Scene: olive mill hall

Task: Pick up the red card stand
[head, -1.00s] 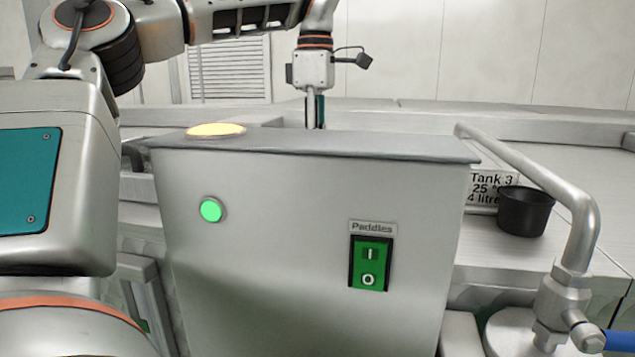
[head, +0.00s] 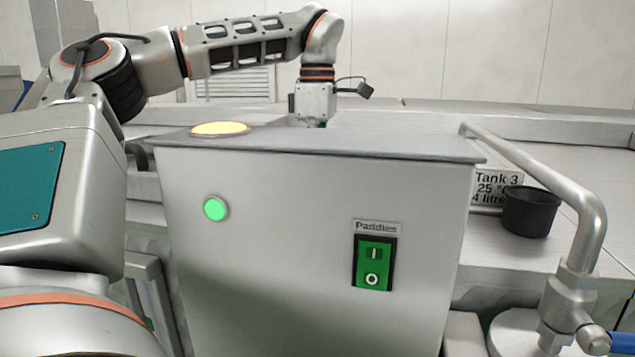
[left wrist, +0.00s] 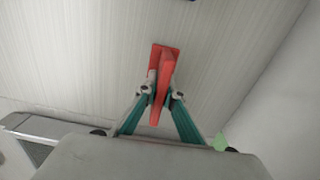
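The red card stand (left wrist: 163,62) shows in the left wrist view, a narrow red piece on a pale, finely lined surface. My left gripper (left wrist: 161,94) has its teal fingers on either side of it, with the tips very close to its sides. I cannot tell whether the tips press on it. In the head view my left gripper (head: 313,122) points down behind the grey metal cabinet; its fingertips and the stand are hidden there. My right gripper is not in view.
The metal cabinet (head: 300,230) with a green Paddles switch (head: 373,263), a green lamp (head: 215,209) and a yellow disc (head: 220,128) stands in front. At right are a bent pipe (head: 540,180), a black pot (head: 529,211) and a Tank 3 sign (head: 492,188).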

